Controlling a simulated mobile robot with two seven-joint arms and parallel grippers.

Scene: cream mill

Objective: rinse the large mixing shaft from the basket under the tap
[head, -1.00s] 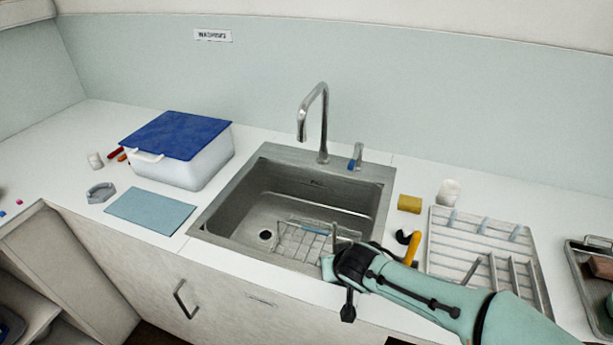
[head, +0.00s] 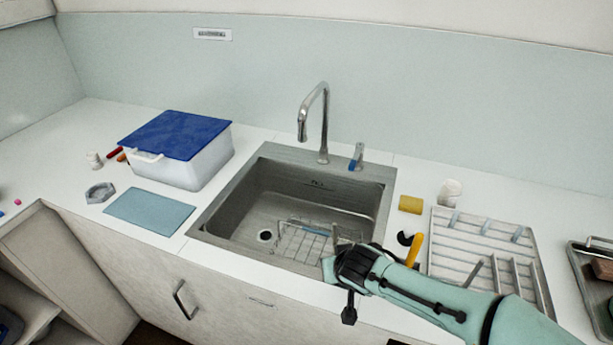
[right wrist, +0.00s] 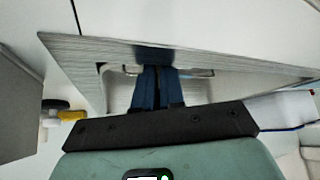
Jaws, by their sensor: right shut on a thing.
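The wire basket (head: 300,243) stands in the steel sink (head: 255,200), at its front right, with a blue strip (head: 316,230) near its far side. My right gripper (head: 337,254) reaches over the front rim at the basket's right end. A short grey rod, seemingly the mixing shaft (head: 335,233), shows at its fingers; most of it is hidden. In the right wrist view the blue fingers (right wrist: 157,75) are close together, and what they hold is barely visible. The tap (head: 313,115) arches over the back of the sink, with no water seen. My left gripper is out of view.
A drying rack (head: 440,262) stands right of the sink, with a yellow sponge (head: 410,204) and a yellow-handled brush (head: 414,250) between. A white tub with a blue lid (head: 178,134) and a blue cloth (head: 150,211) lie left. The sink's left half is clear.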

